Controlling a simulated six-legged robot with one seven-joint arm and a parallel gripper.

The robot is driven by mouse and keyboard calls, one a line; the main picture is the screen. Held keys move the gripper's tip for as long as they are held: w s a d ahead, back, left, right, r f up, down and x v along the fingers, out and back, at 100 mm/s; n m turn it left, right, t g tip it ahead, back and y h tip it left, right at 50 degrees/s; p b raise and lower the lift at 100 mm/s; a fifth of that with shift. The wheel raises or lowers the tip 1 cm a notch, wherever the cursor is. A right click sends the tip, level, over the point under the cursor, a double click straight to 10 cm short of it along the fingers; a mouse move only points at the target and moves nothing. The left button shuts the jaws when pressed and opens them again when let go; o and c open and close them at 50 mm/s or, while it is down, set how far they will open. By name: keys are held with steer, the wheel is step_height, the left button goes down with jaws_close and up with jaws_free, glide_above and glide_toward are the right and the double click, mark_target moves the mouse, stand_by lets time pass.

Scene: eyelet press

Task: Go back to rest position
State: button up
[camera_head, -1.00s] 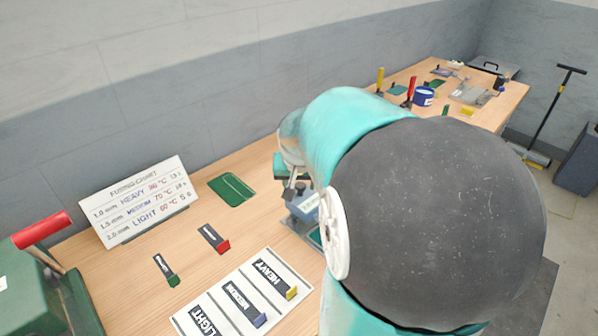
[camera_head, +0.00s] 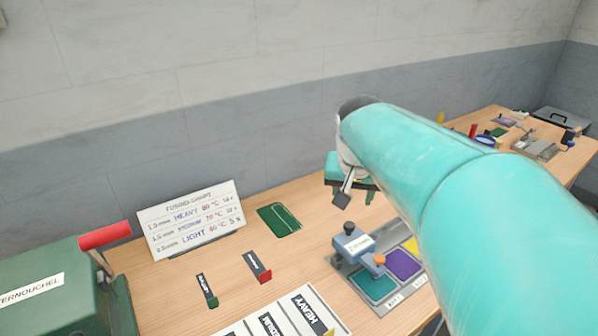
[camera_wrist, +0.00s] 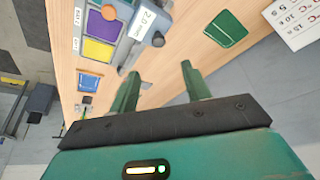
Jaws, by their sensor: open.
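My gripper (camera_head: 352,190) is above the wooden table, near its back edge, at the end of my teal arm. In the wrist view, the two green fingers of my gripper (camera_wrist: 157,85) stand apart with nothing between them. The fingers are partly hidden behind my arm's end in the head view. Below and right of my gripper, a grey tray (camera_head: 408,298) holds a teal pad, a purple pad and a yellow pad. A blue-grey block marked 2.0 mm (camera_head: 354,243) stands at the tray; it also shows in the wrist view (camera_wrist: 150,22).
A sign board (camera_head: 190,220) stands left, beside a green machine (camera_head: 50,300) with a red handle. A green mat (camera_head: 279,219), two dark labelled pieces and a white labelled sheet (camera_head: 285,318) lie on the table. A second table (camera_head: 520,133) with tools is at back right.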

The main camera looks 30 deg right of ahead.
steer(key=s+a+f+n+y, duration=0.1)
steer(key=s+a+n, duration=0.1)
steer(key=a, duration=0.5)
steer(key=s+a+f+n+t+y, duration=0.1)
steer(key=s+a+f+n, duration=0.1)
steer(key=a, duration=0.6)
steer(key=s+a+f+n+t+y, duration=0.1)
steer(key=s+a+f+n, duration=0.1)
steer(key=a, duration=0.5)
steer(key=s+n, duration=0.1)
steer(key=n, duration=0.1)
steer(key=shift+a+n, duration=0.3)
steer(key=shift+a, duration=0.05)
